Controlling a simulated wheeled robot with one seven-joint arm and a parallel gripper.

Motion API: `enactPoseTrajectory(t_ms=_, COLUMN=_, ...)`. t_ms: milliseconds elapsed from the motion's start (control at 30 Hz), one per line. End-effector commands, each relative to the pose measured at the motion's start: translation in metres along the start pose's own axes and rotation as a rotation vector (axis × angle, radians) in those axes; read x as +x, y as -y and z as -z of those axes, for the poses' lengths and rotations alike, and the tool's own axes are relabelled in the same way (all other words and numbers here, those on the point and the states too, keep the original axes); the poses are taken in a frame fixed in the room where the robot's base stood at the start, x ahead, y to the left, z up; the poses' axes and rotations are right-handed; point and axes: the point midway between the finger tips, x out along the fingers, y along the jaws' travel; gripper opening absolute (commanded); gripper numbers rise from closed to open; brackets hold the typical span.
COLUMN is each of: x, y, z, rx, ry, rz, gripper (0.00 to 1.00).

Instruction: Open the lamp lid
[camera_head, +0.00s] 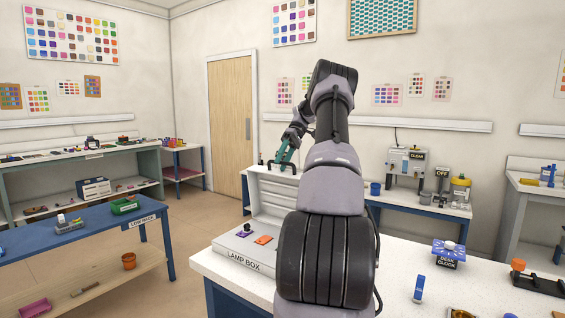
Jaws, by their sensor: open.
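The lamp box (228,250) is a pale, labelled box on the near white bench. Its lamp lid (270,192) stands raised at the back of the box, its ribbed inner face toward me. A purple piece (243,234), with a small dark thing by it, and an orange piece (263,240) show in the box. My gripper (284,158) has teal fingers and is open at the lid's top edge. I cannot tell whether it touches the lid. My arm hides the right part of the box.
The white bench (400,262) carries a desk clock (449,252), a blue upright piece (419,289) and a dark rack (540,284) at the right. A blue low rack (90,222) stands at the left. Clear floor (200,230) lies between it and the bench.

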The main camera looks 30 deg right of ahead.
Motion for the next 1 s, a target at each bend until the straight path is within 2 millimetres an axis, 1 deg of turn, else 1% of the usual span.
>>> enactPoseTrajectory(t_ms=167, x=-0.003, y=0.003, z=0.000, rx=-0.001, ry=-0.001, rz=-0.001, gripper=0.47)
enactPoseTrajectory(t_ms=267, x=-0.011, y=0.010, z=0.001, rx=-0.001, ry=-0.001, rz=-0.002, gripper=0.47)
enactPoseTrajectory(t_ms=533, x=-0.049, y=0.048, z=0.001, rx=-0.001, ry=-0.004, rz=-0.004, gripper=0.47)
enactPoseTrajectory(t_ms=600, x=-0.057, y=0.056, z=0.001, rx=-0.001, ry=-0.004, rz=-0.002, gripper=0.47)
enactPoseTrajectory(t_ms=700, x=-0.065, y=0.063, z=0.001, rx=-0.001, ry=-0.001, rz=-0.001, gripper=0.47)
enactPoseTrajectory(t_ms=800, x=-0.070, y=0.068, z=0.001, rx=0.000, ry=-0.001, rz=0.000, gripper=0.47)
enactPoseTrajectory(t_ms=1000, x=-0.071, y=0.071, z=0.001, rx=0.000, ry=-0.001, rz=0.000, gripper=0.47)
